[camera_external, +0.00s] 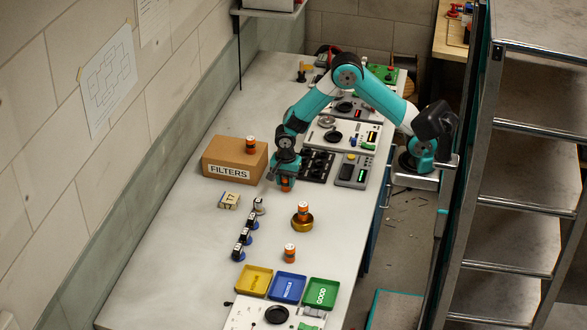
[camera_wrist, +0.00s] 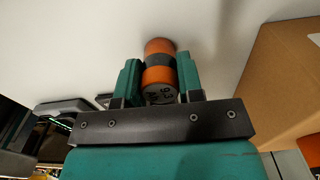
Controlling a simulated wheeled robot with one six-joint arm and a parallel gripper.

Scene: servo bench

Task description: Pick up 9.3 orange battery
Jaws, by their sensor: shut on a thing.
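An orange battery with a dark band (camera_wrist: 160,62) sits between the two teal fingers of my gripper (camera_wrist: 158,80) in the wrist view. Its grey end faces the camera and bears the marking 9.3, partly hidden by the gripper's black bar. In the external view my gripper (camera_external: 286,178) points down over the bench in front of the box, and the held battery (camera_external: 286,186) shows at its tip. I cannot tell whether the battery still touches the bench. The fingers are closed on its sides.
A cardboard FILTERS box (camera_external: 222,172) stands left of my gripper with an orange battery (camera_external: 251,144) on top. Another battery (camera_external: 303,210) stands on a gold dish (camera_external: 301,224), and one (camera_external: 290,253) stands nearer the yellow (camera_external: 254,280), blue (camera_external: 288,288) and green (camera_external: 321,293) trays.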

